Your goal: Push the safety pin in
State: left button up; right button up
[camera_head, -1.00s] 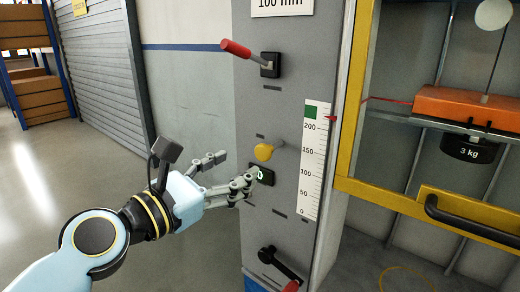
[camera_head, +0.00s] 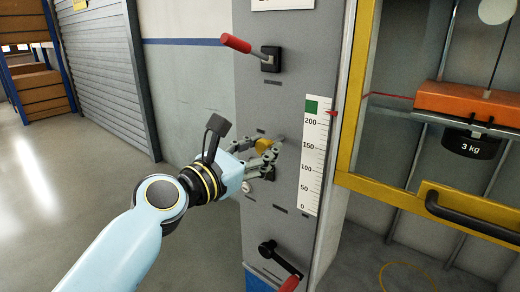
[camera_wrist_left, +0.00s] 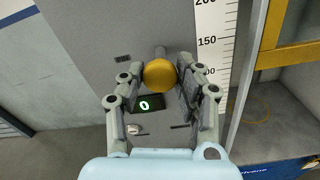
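The safety pin, a metal rod with a round yellow knob (camera_head: 263,145), sticks out of the grey column above a small black display. The knob (camera_wrist_left: 159,74) shows large in the left wrist view, with its rod running behind it into the panel. My left gripper (camera_head: 272,157) is at the knob, with one finger on each side of it. In the wrist view the fingers (camera_wrist_left: 160,68) are apart. A gap shows on the knob's left; the right finger is close to it, and I cannot tell whether they touch. My right gripper is not in view.
The display (camera_wrist_left: 147,103) reads 0. A red-handled lever (camera_head: 236,44) sits above and another (camera_head: 289,283) below on the column (camera_head: 255,105). A scale (camera_head: 313,150) runs along its right. A yellow-framed cage (camera_head: 435,205) holds an orange block (camera_head: 465,102) and a 3 kg weight (camera_head: 470,144).

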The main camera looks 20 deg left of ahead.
aim_at(272, 140)
pick_arm(q)
grip_shut()
jog(key=x, duration=0.3)
jog(key=shift+w+d, duration=0.15)
jog(key=shift+w, duration=0.2)
jog(key=shift+o, duration=1.1)
grip_release()
jog(key=o, duration=0.4)
jog(key=shift+w, duration=0.1)
jog(key=v, duration=1.2)
